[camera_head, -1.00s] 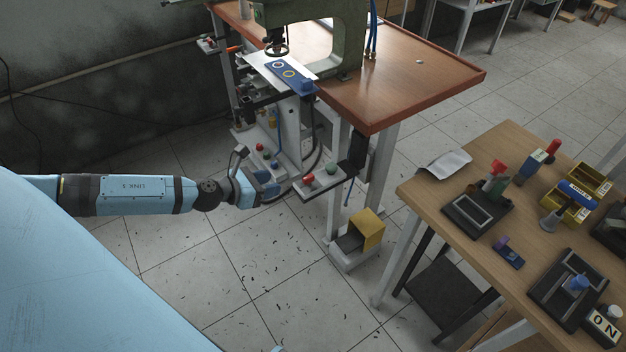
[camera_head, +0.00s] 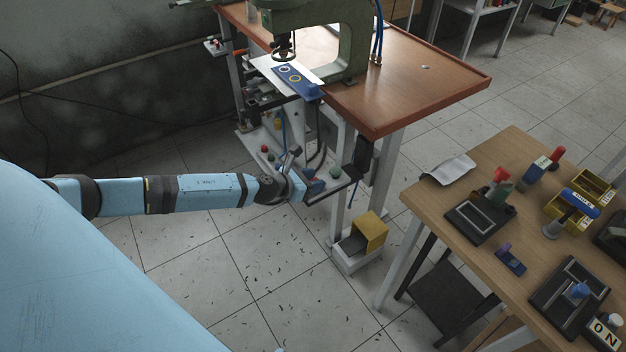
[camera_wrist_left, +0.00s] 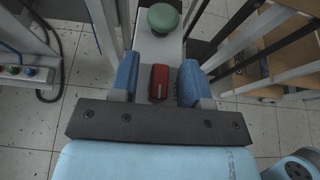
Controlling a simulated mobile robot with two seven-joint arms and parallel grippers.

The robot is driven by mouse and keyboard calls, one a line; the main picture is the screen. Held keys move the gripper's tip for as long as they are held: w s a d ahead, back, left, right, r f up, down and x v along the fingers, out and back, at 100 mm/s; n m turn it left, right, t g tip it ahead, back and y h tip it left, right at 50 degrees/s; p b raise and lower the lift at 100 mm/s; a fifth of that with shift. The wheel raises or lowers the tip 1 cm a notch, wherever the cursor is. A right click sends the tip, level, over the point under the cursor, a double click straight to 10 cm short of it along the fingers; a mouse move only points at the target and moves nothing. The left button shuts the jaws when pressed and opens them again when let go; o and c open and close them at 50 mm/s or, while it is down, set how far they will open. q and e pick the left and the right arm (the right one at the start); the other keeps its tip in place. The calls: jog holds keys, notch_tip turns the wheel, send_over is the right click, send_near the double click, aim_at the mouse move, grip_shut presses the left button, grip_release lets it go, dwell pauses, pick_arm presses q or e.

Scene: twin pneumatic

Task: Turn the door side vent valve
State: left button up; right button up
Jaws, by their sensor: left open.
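My left gripper (camera_head: 313,186) is at the narrow grey control shelf on the near side of the press table; its blue fingers show in the left wrist view (camera_wrist_left: 158,75). It is open, with a red knob (camera_wrist_left: 159,82) between the fingers and a gap on each side. A round green knob (camera_wrist_left: 163,18) stands farther along the same shelf, beyond the fingertips; it also shows in the head view (camera_head: 335,172). The gripper hides the red knob in the head view. I see no label telling which one is the door side vent valve. My right gripper is not in view.
A press (camera_head: 345,45) stands on the brown table (camera_head: 420,85), with a lower button panel (camera_head: 262,158) beside the shelf. A wooden bench (camera_head: 440,205) with fixtures is at the right.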

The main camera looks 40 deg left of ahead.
pick_arm(q)
grip_shut()
